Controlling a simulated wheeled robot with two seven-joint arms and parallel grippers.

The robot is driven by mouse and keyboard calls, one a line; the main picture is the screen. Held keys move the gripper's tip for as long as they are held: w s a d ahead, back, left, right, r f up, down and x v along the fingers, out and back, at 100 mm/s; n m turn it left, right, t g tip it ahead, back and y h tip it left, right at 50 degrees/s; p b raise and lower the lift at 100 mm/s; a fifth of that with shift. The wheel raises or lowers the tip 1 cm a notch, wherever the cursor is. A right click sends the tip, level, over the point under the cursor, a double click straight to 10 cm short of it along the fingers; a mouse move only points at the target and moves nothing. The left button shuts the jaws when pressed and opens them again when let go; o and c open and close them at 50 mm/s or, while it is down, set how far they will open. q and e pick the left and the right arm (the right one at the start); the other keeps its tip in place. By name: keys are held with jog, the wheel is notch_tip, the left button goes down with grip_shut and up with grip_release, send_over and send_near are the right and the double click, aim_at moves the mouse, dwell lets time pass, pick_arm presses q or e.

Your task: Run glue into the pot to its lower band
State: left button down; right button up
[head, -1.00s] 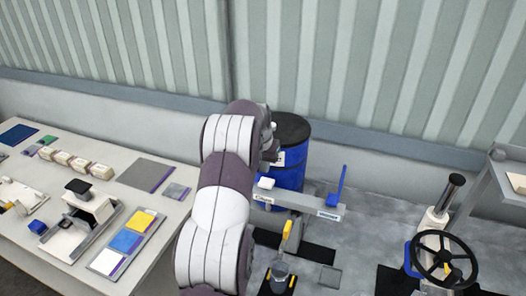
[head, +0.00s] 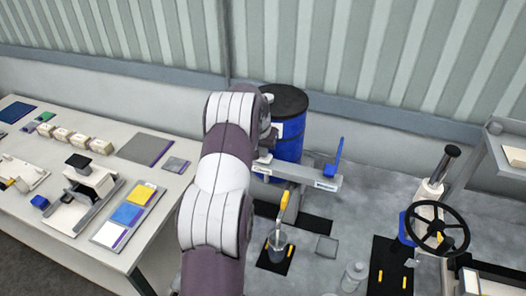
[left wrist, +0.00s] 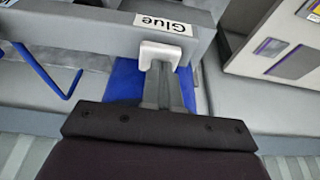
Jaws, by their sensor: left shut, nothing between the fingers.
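The grey pot (head: 277,244) stands on a black mat below the dispenser bar in the head view. Its bands and the level inside are too small to tell. A yellow piece (head: 284,200) with a grey lower part shows right above it. The grey bar (left wrist: 105,35) carries a "Glue" label (left wrist: 163,24) in the left wrist view. A white tab (left wrist: 160,52) projects from the bar below that label. My left gripper (left wrist: 164,72) is shut and empty, its fingertips at the white tab; touching or just apart, I cannot tell. My right gripper is not in view.
A blue drum (head: 290,138) stands behind the bar. A blue handle (head: 336,155) rises at the bar's right end. A black handwheel (head: 435,228) stands at right. A table (head: 160,215) with blocks and coloured sheets is at left.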

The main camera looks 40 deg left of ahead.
pick_arm(q)
jog(key=shift+s+d+f, duration=0.25)
jog(key=shift+s+f, duration=0.05)
jog(key=shift+f, duration=0.3)
dwell(1.8)
dwell(4.6)
jog(key=r+p, duration=0.2)
jog(key=r, duration=0.1)
jog(key=r+p, duration=0.1)
jog(key=r, duration=0.1)
jog(key=shift+w+r, duration=0.1)
jog(key=shift+w, duration=0.2)
jog(key=shift+s+a+r+b, duration=0.2)
jog(key=shift+s+r+b, duration=0.05)
jog(key=shift+b, duration=1)
jog(key=a+b+v, duration=0.1)
jog(key=b+v, duration=0.1)
jog(key=v, duration=0.7)
jog(key=shift+d+r, duration=0.2)
jog(key=shift+d, duration=0.2)
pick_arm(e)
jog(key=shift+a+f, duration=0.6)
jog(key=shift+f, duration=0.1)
